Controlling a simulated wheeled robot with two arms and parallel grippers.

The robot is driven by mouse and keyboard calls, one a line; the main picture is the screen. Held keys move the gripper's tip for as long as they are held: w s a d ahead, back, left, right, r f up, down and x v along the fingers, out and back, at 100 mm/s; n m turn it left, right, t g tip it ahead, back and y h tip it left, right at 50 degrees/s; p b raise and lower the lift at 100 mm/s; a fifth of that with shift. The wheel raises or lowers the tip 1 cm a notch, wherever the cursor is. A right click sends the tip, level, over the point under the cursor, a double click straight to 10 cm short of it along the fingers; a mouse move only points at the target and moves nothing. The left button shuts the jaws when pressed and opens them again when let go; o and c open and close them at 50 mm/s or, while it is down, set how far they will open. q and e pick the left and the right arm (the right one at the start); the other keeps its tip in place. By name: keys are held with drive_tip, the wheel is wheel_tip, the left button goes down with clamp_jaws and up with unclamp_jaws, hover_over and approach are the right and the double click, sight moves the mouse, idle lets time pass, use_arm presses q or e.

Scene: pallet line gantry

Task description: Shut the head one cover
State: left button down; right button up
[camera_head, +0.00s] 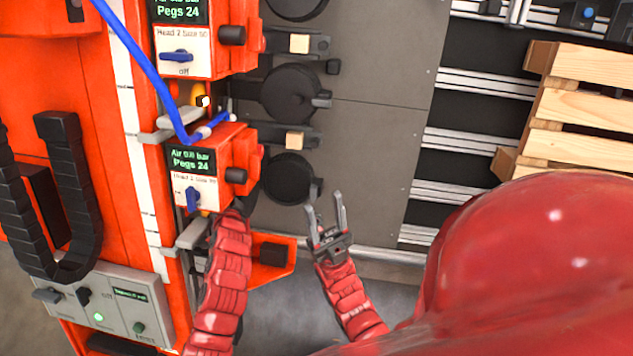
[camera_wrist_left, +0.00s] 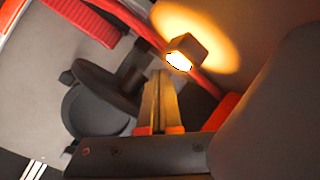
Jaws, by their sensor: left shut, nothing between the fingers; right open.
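The lower orange head (camera_head: 205,178) has a small display, a white label and a blue knob; its label is too blurred to read surely. A black round disc (camera_head: 290,178) with a side tab sits to its right on the grey panel; I cannot tell whether it is the head one cover. My right gripper (camera_head: 325,205) is open and empty, just below right of that disc. My left arm rises below the lower head, which hides its gripper. In the left wrist view my left gripper (camera_wrist_left: 160,95) is shut and empty, beside a tilted black disc (camera_wrist_left: 95,85).
A similar upper head (camera_head: 185,45) and another black disc (camera_head: 290,93) stand above. A blue hose (camera_head: 150,60) hangs between the heads. A glowing lamp (camera_wrist_left: 180,55) is close to the left fingers. A grey control box (camera_head: 110,305) is low left; wooden pallets (camera_head: 585,110) are right.

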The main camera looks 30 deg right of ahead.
sight(241, 200)
use_arm(q)
drive_tip(key=shift+s+d+b, duration=1.4)
drive_tip(key=shift+d+b, duration=0.1)
drive_tip(key=shift+s+d+r+b, duration=0.1)
drive_tip(key=shift+s+d+b, duration=0.5)
drive_tip(key=shift+s+d, duration=0.05)
drive_tip(key=shift+s+d+b, duration=0.3)
drive_tip(key=shift+d+b, duration=0.25)
drive_tip(key=shift+d, duration=0.05)
drive_tip(key=shift+s+d+b, duration=0.3)
drive_tip(key=shift+d+b, duration=0.3)
drive_tip(key=shift+d, duration=0.05)
drive_tip(key=shift+s+d+b, duration=0.3)
drive_tip(key=shift+d+b, duration=0.25)
drive_tip(key=shift+d, duration=0.05)
